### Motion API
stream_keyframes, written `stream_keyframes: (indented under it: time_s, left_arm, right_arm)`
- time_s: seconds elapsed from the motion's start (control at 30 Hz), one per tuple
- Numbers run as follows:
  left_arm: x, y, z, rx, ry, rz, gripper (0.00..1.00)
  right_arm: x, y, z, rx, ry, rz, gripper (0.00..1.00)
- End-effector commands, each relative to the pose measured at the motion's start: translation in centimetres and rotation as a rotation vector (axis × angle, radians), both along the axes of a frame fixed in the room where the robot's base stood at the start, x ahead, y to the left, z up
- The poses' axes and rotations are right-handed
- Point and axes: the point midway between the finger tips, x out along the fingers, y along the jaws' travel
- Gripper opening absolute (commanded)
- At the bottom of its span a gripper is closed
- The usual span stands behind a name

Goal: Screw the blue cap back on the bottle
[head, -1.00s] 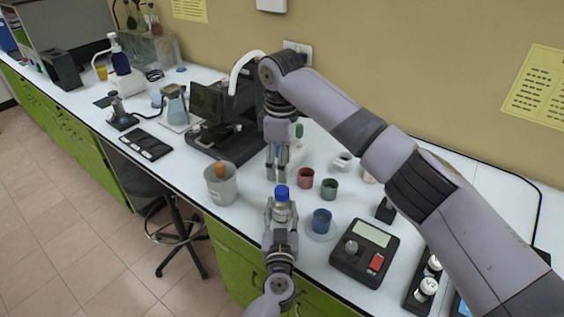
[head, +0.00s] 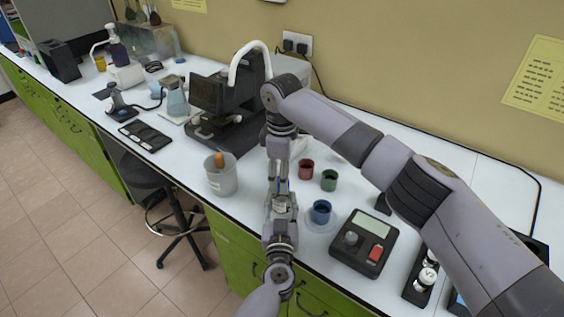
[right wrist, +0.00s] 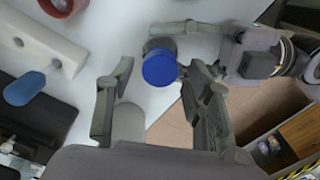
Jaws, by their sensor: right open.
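The bottle (head: 281,207) stands upright in my left gripper (head: 281,205), in front of the bench's near edge. The fingers sit around its sides. The blue cap (right wrist: 159,70) is on top of the bottle in the right wrist view; whether it is tight cannot be told. My right gripper (head: 278,182) points straight down above the bottle and hides the cap in the head view. In the right wrist view, the right gripper (right wrist: 158,85) is open, with a finger on either side of the cap and a gap visible at the left finger.
A blue cup (head: 320,212), a green cup (head: 329,180) and a red cup (head: 306,169) stand right of the bottle. A grey beaker (head: 221,176) with an orange-topped object is to the left. A black device with a red button (head: 364,244) sits at right.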

Motion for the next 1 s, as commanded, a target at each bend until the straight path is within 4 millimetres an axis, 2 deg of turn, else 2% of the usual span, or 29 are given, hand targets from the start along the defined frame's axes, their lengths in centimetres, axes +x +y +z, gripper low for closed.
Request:
stream_keyframes:
  time_s: [0.17,0.47,1.0]
  left_arm:
    - [0.01,0.0,0.02,0.0,0.0,0.0,0.0]
    - [0.0,0.0,0.01,0.0,0.0,0.0,0.0]
    - [0.0,0.0,0.0,0.0,0.0,0.0,0.0]
  right_arm:
    - [-0.02,-0.02,-1.21,0.0,0.0,0.0,0.47]
    - [-0.01,-0.02,-1.32,0.0,0.0,0.0,0.47]
    - [-0.01,-0.01,-1.28,0.0,0.0,0.0,0.1]
